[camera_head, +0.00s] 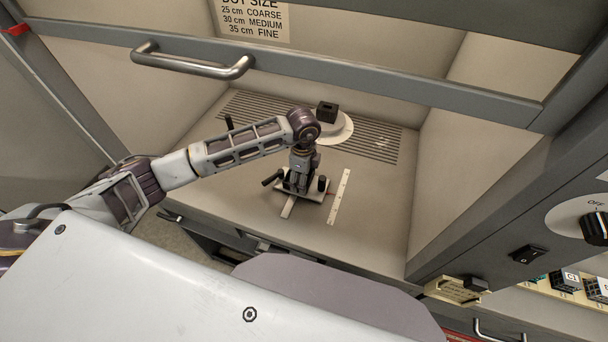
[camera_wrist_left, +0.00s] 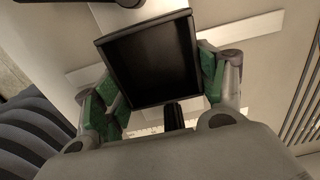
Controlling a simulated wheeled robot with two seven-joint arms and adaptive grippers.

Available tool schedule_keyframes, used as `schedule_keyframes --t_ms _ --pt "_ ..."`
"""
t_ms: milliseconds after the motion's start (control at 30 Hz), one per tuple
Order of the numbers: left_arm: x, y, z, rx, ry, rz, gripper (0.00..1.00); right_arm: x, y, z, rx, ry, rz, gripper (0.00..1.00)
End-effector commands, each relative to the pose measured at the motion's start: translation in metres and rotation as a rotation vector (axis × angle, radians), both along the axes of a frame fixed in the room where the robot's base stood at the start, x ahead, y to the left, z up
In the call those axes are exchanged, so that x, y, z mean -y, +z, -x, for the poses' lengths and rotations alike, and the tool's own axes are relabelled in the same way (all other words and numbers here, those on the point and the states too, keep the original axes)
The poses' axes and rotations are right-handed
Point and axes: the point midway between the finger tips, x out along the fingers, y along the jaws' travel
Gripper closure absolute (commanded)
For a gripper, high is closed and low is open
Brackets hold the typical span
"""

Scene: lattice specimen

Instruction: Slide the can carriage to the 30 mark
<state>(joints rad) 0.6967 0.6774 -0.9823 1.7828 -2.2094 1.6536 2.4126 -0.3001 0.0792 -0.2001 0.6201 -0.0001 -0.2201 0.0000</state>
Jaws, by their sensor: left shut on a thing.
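The can carriage (camera_head: 313,194) is a small pale plate with dark knobs, sitting on a pale rail (camera_head: 288,209) on the floor of the hood. My left gripper (camera_head: 299,181) reaches down over it from above and hides its middle. In the left wrist view, the green-padded fingers of my left gripper (camera_wrist_left: 160,88) are shut on either side of a dark, square-topped block (camera_wrist_left: 150,58), which looks like the carriage's grip. My right gripper is out of view.
A black block (camera_head: 327,110) stands on a round white base behind my gripper, by a slotted grille (camera_head: 380,145). The raised sash with its metal handle (camera_head: 192,64) spans above. The floor right of the scale is clear, up to the side wall (camera_head: 462,165).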

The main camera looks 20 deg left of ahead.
Motion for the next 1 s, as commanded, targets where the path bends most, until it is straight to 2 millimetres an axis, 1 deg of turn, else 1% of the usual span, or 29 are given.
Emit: schedule_keyframes --t_ms 100,133,300,333,767,1000 --pt "0.0001 0.0 0.0004 -0.002 -0.001 0.0 0.72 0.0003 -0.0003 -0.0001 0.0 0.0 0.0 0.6" --pt "0.0001 0.0 0.0004 -0.002 -0.001 0.0 0.28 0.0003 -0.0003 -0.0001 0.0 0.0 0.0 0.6" --pt "0.0001 0.0 0.0002 -0.002 -0.001 0.0 0.06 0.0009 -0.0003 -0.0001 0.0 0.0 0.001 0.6" --pt "0.0001 0.0 0.0001 -0.001 -0.001 0.0 0.04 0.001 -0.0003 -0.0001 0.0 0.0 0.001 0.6" --pt "0.0 0.0 -0.0002 -0.001 0.0 0.0 0.04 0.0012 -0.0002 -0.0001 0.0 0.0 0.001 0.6" --pt "0.0 0.0075 -0.0004 0.0 0.0 0.001 0.04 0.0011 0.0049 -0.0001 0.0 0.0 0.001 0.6"
